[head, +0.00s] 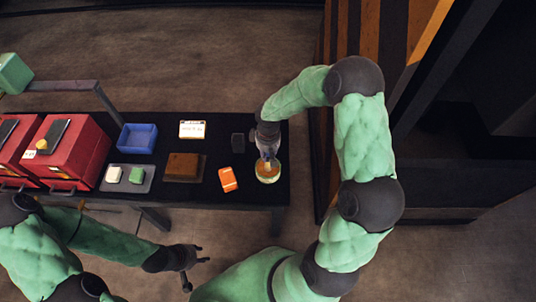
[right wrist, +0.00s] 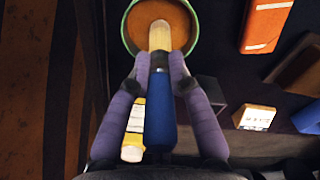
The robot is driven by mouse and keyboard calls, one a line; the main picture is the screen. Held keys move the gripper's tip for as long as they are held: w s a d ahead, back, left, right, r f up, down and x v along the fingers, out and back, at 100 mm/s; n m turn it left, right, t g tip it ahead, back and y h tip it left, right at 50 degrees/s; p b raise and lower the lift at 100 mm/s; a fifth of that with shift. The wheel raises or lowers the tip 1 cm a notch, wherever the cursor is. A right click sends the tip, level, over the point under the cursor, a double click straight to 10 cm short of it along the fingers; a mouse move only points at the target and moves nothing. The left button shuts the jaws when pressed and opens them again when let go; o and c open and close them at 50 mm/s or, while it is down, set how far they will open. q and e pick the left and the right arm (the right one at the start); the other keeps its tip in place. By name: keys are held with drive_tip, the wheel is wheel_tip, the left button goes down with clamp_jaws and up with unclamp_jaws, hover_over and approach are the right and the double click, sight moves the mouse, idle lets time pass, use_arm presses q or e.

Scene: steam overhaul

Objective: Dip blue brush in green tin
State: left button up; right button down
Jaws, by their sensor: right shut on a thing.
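The green tin (head: 267,178) stands near the right end of the dark table. In the right wrist view its green rim (right wrist: 127,38) surrounds an orange-brown inside. My right gripper (head: 267,152) is above the tin, shut on the blue brush. The blue brush (right wrist: 162,110) has a blue handle and pale bristles that point into the tin's opening. I cannot tell how deep the tips are or whether they touch the contents. My left gripper (head: 197,270) is empty in front of the table, its fingers spread.
On the table (head: 225,203) are an orange box (head: 228,179), a brown block (head: 183,166), a blue bin (head: 138,138), a white card (head: 192,129), a grey tray (head: 127,187) and red boxes (head: 75,150). A yellow-and-white object (right wrist: 133,130) shows beside the brush handle.

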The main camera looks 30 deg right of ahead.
drive_tip(key=shift+r+p, duration=2.55)
drive_tip(key=shift+r, duration=0.95)
